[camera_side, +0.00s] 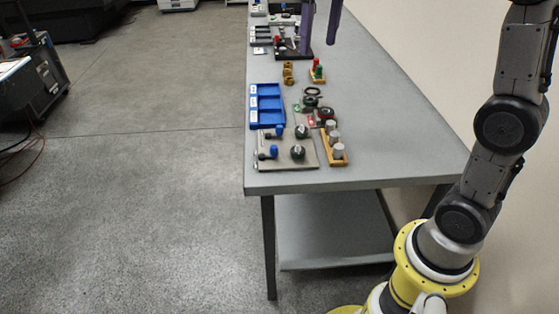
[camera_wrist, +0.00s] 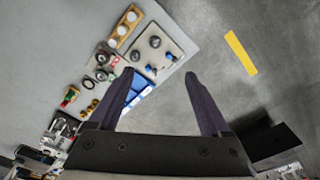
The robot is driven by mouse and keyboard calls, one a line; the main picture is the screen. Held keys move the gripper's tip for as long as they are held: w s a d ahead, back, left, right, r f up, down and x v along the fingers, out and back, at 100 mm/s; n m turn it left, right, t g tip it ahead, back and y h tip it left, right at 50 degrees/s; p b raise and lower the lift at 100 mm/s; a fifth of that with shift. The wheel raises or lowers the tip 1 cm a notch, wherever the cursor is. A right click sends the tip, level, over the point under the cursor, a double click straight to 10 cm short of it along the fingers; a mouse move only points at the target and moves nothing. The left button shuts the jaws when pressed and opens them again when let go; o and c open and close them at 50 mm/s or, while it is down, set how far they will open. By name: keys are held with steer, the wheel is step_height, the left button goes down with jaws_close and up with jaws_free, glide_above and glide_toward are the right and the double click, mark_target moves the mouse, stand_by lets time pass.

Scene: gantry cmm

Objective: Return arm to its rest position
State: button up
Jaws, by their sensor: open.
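My gripper (camera_side: 318,47) shows in the side view as two dark purple fingers pointing down over the far part of the grey workbench (camera_side: 400,142). In the wrist view my gripper (camera_wrist: 160,77) has its fingers wide apart with nothing between them. The bench's corner and part of the floor lie below it there. My grey and black arm rises at the right of the side view from a yellow and white base. The upper part of my arm is out of the side view.
A blue divided tray (camera_side: 251,106), a plate with knobs (camera_side: 270,163) and a wooden rack with grey cylinders (camera_side: 326,147) stand near the bench's left edge. Gold pieces (camera_side: 288,75) and a small red and green rack (camera_side: 318,77) stand farther back. The bench's right side is clear.

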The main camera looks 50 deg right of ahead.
steer(key=s+a+t, duration=0.2)
steer(key=s+a, duration=0.1)
steer(key=s, duration=0.6)
steer(key=s+a+f+n+t, duration=0.1)
steer(key=s+f+t, duration=0.1)
steer(key=s+f, duration=0.9)
steer(key=shift+s+a+f+t, duration=0.2)
steer(key=shift+a+f+t, duration=0.2)
steer(key=shift+f, duration=0.15)
stand_by(1.1)
